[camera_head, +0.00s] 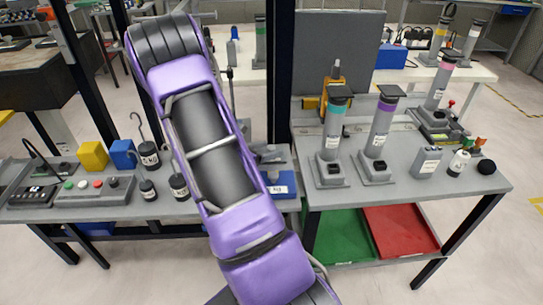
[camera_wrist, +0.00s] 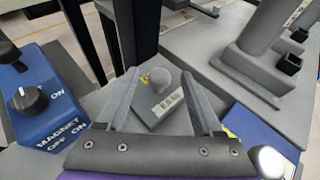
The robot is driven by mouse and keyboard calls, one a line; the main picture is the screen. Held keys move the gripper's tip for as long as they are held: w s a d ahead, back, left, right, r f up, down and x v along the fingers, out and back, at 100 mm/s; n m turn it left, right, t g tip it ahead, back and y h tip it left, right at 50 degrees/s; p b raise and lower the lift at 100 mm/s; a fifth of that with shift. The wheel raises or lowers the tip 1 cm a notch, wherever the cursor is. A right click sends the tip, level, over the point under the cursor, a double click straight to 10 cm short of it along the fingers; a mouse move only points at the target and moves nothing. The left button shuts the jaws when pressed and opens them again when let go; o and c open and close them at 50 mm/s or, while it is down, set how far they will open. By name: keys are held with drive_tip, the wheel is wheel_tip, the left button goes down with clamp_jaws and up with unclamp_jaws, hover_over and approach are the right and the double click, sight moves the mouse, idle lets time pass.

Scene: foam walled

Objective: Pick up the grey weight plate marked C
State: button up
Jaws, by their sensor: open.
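A grey square plate with a round knob (camera_wrist: 163,100) shows in the wrist view. It has a white label whose print is too small to read, so I cannot confirm a C. My gripper (camera_wrist: 160,86) is open, with one grey finger on each side of this plate. A gap shows beside the plate, and I cannot tell whether either finger touches it. In the head view my purple arm hides most of this area, and I cannot make out the plate clearly there.
A blue magnet switch box (camera_wrist: 40,100) stands close left of my gripper. A grey column base (camera_wrist: 250,75) is at right. In the head view, black hooked weights (camera_head: 148,154) stand left of my arm, and grey columns (camera_head: 378,130) stand on the right table (camera_head: 440,192).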

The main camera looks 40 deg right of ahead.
drive_tip(key=shift+d, duration=0.1)
clamp_jaws()
idle(0.3)
idle(1.1)
